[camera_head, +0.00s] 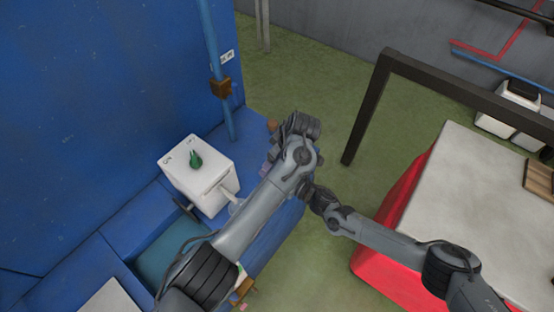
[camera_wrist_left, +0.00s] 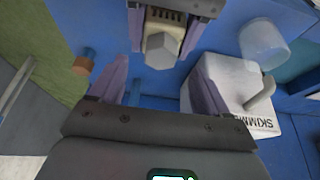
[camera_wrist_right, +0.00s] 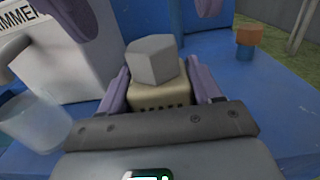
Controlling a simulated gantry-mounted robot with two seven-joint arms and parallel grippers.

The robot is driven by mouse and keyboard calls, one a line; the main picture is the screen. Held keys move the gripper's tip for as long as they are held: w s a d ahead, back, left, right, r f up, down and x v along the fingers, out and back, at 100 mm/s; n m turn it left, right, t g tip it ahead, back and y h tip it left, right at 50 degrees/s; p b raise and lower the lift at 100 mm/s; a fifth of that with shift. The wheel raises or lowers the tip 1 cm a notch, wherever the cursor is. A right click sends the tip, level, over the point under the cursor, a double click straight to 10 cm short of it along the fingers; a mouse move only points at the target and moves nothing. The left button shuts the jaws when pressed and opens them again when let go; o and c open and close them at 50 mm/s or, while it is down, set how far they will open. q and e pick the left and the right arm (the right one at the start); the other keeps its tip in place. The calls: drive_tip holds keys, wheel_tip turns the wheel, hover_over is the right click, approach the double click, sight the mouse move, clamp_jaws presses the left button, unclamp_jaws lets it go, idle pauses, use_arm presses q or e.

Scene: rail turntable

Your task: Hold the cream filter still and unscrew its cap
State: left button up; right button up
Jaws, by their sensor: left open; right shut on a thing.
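The cream filter (camera_wrist_right: 158,97) stands upright between the fingers of my right gripper (camera_wrist_right: 157,78), which is shut on its body. Its grey faceted cap (camera_wrist_right: 152,60) sits on top; the cap also shows in the left wrist view (camera_wrist_left: 161,50). My left gripper (camera_wrist_left: 160,65) is open, with its purple fingers spread apart on either side of the line to the cap. Its fingers also show at the top of the right wrist view, above the cap and apart from it. In the head view my arms hide the filter.
A white box marked SKIMMER (camera_head: 200,178) stands on the blue bench with a green item (camera_head: 195,160) on top. A clear cup (camera_wrist_right: 36,120) is beside it. An orange-brown capped blue post (camera_wrist_right: 247,43) stands on the other side. A pale-topped red table (camera_head: 465,185) is at right.

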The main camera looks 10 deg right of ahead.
use_arm(q)
drive_tip(key=shift+r, duration=0.25)
drive_tip(key=m, duration=0.1)
drive_tip(key=m+h, duration=0.1)
drive_tip(key=m, duration=0.1)
drive_tip(key=shift+s+a+t, duration=0.1)
drive_tip(key=shift+a+t, duration=0.15)
drive_tip(key=shift+t, duration=0.05)
drive_tip(key=m+h, duration=0.1)
drive_tip(key=m, duration=0.2)
drive_tip(key=shift+s+a, duration=0.1)
drive_tip(key=shift+a, duration=0.05)
drive_tip(key=m, duration=0.2)
drive_tip(key=m+h, duration=0.1)
drive_tip(key=m, duration=0.1)
drive_tip(key=m+h, duration=0.1)
drive_tip(key=m, duration=0.1)
drive_tip(key=shift+a+t, duration=0.3)
drive_tip(key=shift+a, duration=0.05)
drive_tip(key=shift+f, duration=0.15)
drive_tip(key=shift+f, duration=1.85)
drive_tip(key=shift+c, duration=0.4)
